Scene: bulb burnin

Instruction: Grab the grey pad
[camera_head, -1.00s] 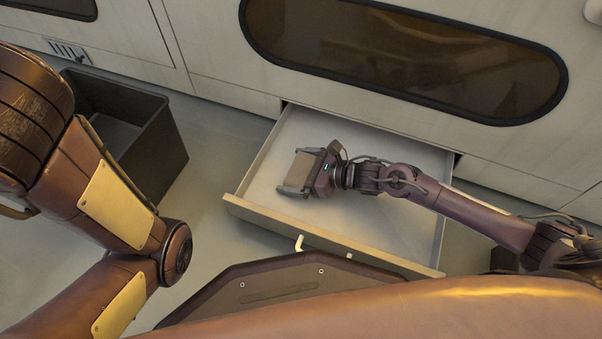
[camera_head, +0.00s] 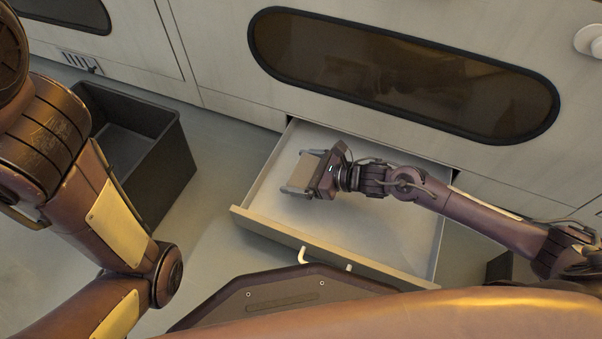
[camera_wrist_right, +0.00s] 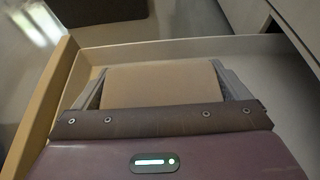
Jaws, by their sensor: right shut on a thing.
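The pad (camera_head: 308,169) is a flat block that looks brownish grey in this light. It is between the fingers of my right gripper (camera_head: 304,171), which is shut on it, over the open drawer (camera_head: 372,232). In the right wrist view the pad (camera_wrist_right: 161,87) fills the space between the two grey fingers. I cannot tell whether it touches the drawer floor. My left arm shows at the left of the head view; its gripper is out of sight.
An open dark bin (camera_head: 160,165) stands on the floor left of the drawer. A pale cabinet wall with a dark oval window (camera_head: 400,80) rises behind. The drawer otherwise looks empty. Floor shows between bin and drawer.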

